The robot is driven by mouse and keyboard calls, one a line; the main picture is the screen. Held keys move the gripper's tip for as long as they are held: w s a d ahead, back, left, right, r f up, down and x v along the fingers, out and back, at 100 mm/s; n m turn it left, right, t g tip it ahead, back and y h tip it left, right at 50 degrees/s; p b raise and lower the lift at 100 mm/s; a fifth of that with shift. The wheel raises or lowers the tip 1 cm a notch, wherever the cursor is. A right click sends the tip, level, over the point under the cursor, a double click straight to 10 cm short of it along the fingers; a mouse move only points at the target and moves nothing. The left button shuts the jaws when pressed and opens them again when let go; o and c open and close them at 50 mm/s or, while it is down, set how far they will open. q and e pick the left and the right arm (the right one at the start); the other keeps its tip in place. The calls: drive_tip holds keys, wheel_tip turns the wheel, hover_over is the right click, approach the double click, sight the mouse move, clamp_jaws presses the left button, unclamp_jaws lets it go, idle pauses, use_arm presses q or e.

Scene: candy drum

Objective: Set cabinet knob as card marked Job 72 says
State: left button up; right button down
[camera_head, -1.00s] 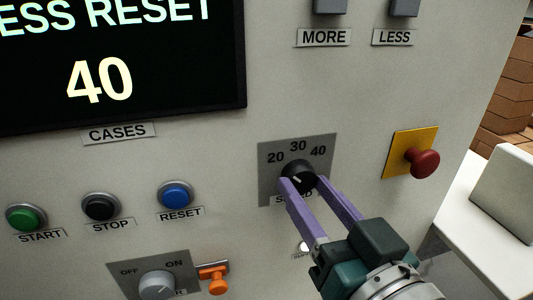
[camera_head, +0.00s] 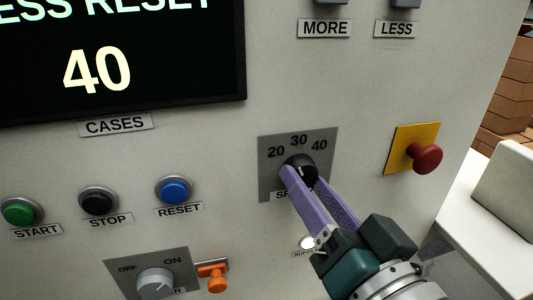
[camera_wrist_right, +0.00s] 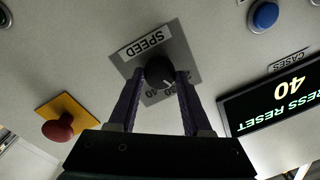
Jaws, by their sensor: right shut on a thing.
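The black SPEED knob (camera_head: 299,164) sits on a grey plate (camera_head: 326,147) marked 20, 30 and 40. My right gripper (camera_head: 303,176) is at the knob, with its purple fingers shut on the knob's sides. The wrist view shows the knob (camera_wrist_right: 159,71) between the two fingertips (camera_wrist_right: 159,78), upside down. The knob's pointer is too small and dark to read for certain. The fingers partly cover the SPEED label in the head view. No card marked Job 72 shows. My left gripper is not in view.
A red push button (camera_head: 426,158) on a yellow plate stands out to the right. START, STOP and blue RESET (camera_head: 174,190) buttons are at left. A grey OFF/ON knob (camera_head: 156,282) and orange piece (camera_head: 213,277) are below. The screen (camera_head: 180,70) reads 40 above CASES.

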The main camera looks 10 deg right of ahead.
drive_tip(key=m+b, duration=0.1)
drive_tip(key=m, duration=0.3)
drive_tip(key=shift+m, duration=0.4)
drive_tip(key=shift+a, duration=0.1)
drive_tip(key=shift+c, duration=1.7)
unclamp_jaws()
drive_tip(key=shift+s, duration=0.1)
